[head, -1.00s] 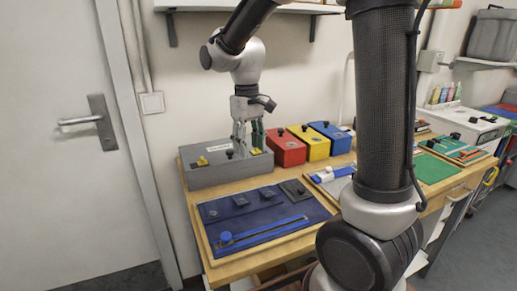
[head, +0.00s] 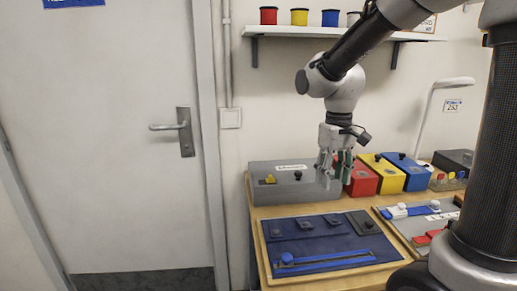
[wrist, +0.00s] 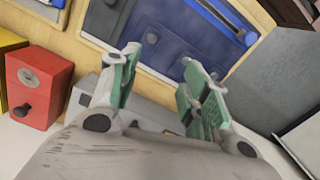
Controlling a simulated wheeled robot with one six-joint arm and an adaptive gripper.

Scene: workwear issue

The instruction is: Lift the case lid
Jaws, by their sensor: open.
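The grey case (head: 285,188) stands shut at the back left of the wooden bench. Its lid carries a pale label, a black knob (head: 298,175) and a yellow latch (head: 270,179) at the left front. My gripper (head: 335,178) is open and empty, with its green-padded fingers pointing down at the case's right end; they hide that part of it. In the wrist view, my gripper (wrist: 160,85) shows its two fingers spread apart, with the grey case (wrist: 150,113) behind and between them. I cannot tell whether a finger touches the case.
Red (head: 362,180), yellow (head: 383,174) and blue (head: 408,174) boxes stand close to the right of my gripper. A blue mat (head: 320,245) with tools lies in front of the case. A shelf (head: 330,32) hangs above.

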